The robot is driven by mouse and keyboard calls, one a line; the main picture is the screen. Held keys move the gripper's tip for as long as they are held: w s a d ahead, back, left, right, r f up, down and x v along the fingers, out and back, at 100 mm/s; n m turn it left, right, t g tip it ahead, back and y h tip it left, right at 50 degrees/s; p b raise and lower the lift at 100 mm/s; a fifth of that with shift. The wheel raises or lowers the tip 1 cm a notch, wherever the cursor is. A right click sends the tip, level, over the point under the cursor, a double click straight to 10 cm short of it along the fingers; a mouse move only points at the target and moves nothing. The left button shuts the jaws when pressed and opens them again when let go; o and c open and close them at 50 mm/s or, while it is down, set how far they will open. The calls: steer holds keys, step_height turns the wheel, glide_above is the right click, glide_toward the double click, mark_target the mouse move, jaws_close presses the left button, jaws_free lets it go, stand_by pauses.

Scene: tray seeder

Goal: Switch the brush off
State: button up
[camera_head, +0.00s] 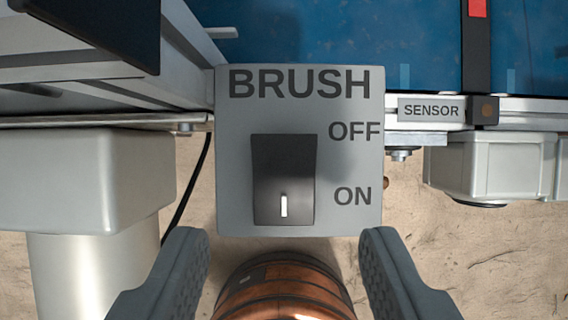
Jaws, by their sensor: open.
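The brush switch box (235,180) is a grey panel in the middle of the view, marked BRUSH at the top, OFF at the upper right and ON at the lower right. Its black rocker switch (284,165) has a short white line on its lower end, beside ON. I cannot tell for sure which end is pressed in. My gripper (284,240) is open and empty, with its two grey fingers wide apart at the lower left and lower right of the box. Neither finger visibly touches the rocker.
A copper-coloured round body (285,290) shows below the box, between my fingers. A blue belt (340,40) runs behind, with a metal rail and a SENSOR label (431,111) at right. A pale housing (75,180) stands at left, with a black cable (187,190) beside it.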

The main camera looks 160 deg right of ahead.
mark_target(283, 185)
steer(key=shift+x, duration=1.6)
steer(key=c, duration=1)
steer(key=shift+w+a+r+g+h, duration=0.1)
steer(key=shift+w+g+h, duration=0.3)
steer(key=shift+g, duration=0.75)
steer(key=shift+w+a+r+g+h, duration=0.15)
steer(key=shift+w+g+h, duration=0.25)
steer(key=shift+g, duration=0.75)
steer(key=shift+o, duration=0.2)
steer(key=o, duration=1)
steer(key=shift+c, duration=0.2)
